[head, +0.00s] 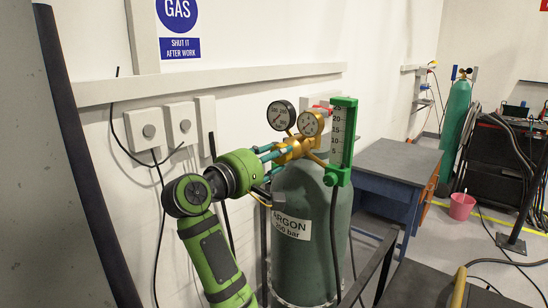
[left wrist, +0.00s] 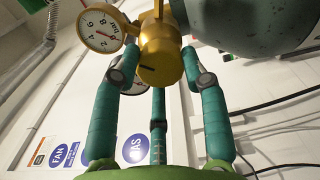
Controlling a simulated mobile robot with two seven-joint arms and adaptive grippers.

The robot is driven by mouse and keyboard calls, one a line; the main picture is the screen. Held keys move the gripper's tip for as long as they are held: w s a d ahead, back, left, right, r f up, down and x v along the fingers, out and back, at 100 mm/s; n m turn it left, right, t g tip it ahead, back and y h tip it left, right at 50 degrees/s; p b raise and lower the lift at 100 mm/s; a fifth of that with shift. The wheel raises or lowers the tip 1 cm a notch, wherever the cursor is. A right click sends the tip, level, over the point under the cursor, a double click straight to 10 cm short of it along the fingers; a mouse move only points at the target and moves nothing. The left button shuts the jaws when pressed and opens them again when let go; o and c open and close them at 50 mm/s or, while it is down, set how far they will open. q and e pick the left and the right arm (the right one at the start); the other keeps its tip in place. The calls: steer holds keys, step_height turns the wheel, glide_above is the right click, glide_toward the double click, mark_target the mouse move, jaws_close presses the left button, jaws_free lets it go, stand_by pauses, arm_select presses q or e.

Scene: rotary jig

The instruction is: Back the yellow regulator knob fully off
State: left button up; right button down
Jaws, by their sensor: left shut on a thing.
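The yellow regulator knob (left wrist: 160,62) faces my left wrist camera, with a dark slot mark on its front. My left gripper (left wrist: 158,68) has its teal fingers on both sides of the knob and is shut on it; a third finger shows below. In the head view the left gripper (head: 274,153) reaches the brass regulator (head: 297,146) from the left, and its fingers partly hide the knob. The regulator sits on top of the green argon cylinder (head: 304,245). My right gripper is not in view.
Two round gauges, one at the left (head: 281,115) and one in front (head: 311,124), stand close above the fingers. A green flowmeter (head: 342,135) rises on the right. The wall with switch boxes (head: 147,131) is behind my arm. A blue bench (head: 395,165) stands right of the cylinder.

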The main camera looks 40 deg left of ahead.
arm_select(q)
steer(key=shift+n, duration=4.2)
steer(key=o, duration=1.1)
steer(key=shift+o, duration=0.2)
steer(key=s, duration=0.7)
steer(key=shift+s+a, duration=0.3)
